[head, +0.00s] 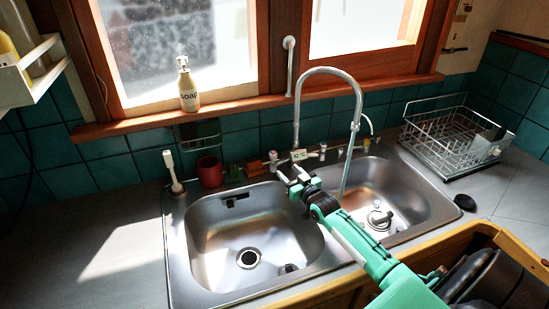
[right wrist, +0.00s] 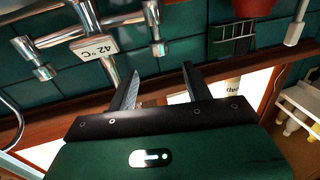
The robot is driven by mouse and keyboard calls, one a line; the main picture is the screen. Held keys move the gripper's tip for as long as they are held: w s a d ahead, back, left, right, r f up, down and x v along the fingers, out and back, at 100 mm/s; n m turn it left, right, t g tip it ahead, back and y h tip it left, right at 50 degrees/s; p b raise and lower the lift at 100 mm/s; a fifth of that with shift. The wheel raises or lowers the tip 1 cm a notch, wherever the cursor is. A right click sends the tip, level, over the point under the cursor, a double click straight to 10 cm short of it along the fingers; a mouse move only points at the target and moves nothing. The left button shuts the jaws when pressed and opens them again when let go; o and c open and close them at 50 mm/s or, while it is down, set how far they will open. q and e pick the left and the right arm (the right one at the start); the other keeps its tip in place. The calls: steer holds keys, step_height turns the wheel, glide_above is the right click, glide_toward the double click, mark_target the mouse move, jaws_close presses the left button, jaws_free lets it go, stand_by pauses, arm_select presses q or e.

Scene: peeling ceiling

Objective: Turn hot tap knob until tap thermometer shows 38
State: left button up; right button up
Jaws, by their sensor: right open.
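The chrome tap (head: 298,110) stands behind the double sink with its spout over the right basin. A small tap thermometer (head: 300,155) on its front reads 42 °C; it also shows upside down in the right wrist view (right wrist: 95,49). One knob (head: 273,158) is left of the thermometer and another knob (head: 322,150) is right of it. They also show in the wrist view, the left one (right wrist: 156,35) and the right one (right wrist: 38,60). I cannot tell hot from cold surely. My right gripper (head: 296,178) is open and empty just in front of the tap; its fingers (right wrist: 160,85) touch neither knob.
A red cup (head: 210,172) and a white-handled brush (head: 173,170) stand left behind the left basin (head: 190,235). A wire dish rack (head: 450,135) is at right. A soap bottle (head: 187,88) is on the windowsill. A pale, water-like strip hangs below the spout.

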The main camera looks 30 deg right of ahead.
mark_target(276, 158)
steer(key=w+b, duration=0.2)
steer(key=w, duration=0.1)
steer(key=w+b, duration=0.3)
steer(key=w, duration=0.1)
steer(key=w+b, duration=0.2)
steer(key=w, duration=0.1)
steer(key=shift+w+d+f, duration=0.25)
steer(key=shift+w+d, duration=0.1)
steer(key=shift+w+r+b, duration=0.15)
steer(key=shift+w+b, duration=0.3)
steer(key=shift+w, duration=0.05)
steer(key=c, duration=1)
steer(key=shift+o, duration=0.2)
steer(key=shift+r, duration=0.1)
